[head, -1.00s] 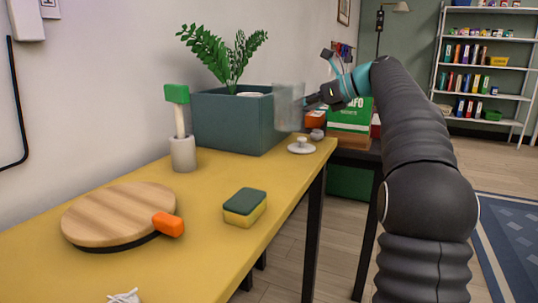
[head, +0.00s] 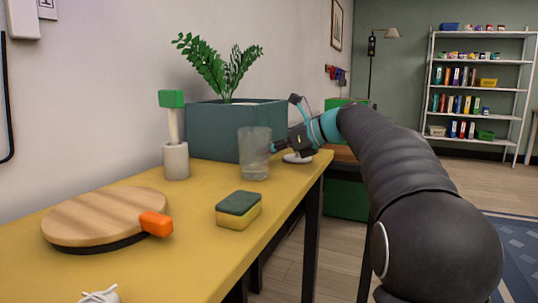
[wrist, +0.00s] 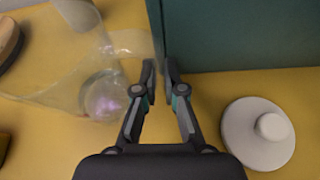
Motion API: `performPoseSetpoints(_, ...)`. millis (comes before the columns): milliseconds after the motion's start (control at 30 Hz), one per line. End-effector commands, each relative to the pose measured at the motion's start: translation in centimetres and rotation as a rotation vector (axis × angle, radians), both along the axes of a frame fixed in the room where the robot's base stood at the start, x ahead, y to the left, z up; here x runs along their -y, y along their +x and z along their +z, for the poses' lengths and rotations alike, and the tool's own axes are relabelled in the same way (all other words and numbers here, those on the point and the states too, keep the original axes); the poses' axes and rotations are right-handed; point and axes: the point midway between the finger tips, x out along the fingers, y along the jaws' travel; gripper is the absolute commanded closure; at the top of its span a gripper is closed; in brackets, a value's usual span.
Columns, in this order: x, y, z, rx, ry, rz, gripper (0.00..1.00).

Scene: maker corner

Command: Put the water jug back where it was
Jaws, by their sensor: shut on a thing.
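The water jug (head: 254,154) is clear and see-through. It is upright over the yellow table, in front of the teal planter. In the wrist view the jug (wrist: 68,62) fills the upper left, with its handle side toward my fingers. My gripper (head: 273,147) comes from the right and is shut on the jug at its handle side. In the wrist view my gripper's fingertips (wrist: 160,72) are close together beside the planter wall. I cannot tell whether the jug's base touches the table.
The teal planter (head: 207,130) with a green plant stands close behind. A white knobbed lid (wrist: 258,134) lies right of my gripper. A brush in a holder (head: 176,162), a sponge (head: 239,209), a round wooden board (head: 95,216) and an orange block (head: 156,223) are on the yellow table (head: 190,262).

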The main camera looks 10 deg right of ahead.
Motion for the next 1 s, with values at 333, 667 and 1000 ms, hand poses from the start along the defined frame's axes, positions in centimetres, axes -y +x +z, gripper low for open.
performPoseSetpoints(333,0.0,0.0,-0.1,0.001,0.001,-0.001,1.0)
performPoseSetpoints(667,0.0,0.0,-0.2,0.001,-0.001,-0.001,0.66)
performPoseSetpoints(1000,1.7,-1.1,1.1,0.001,0.0,-0.004,0.66)
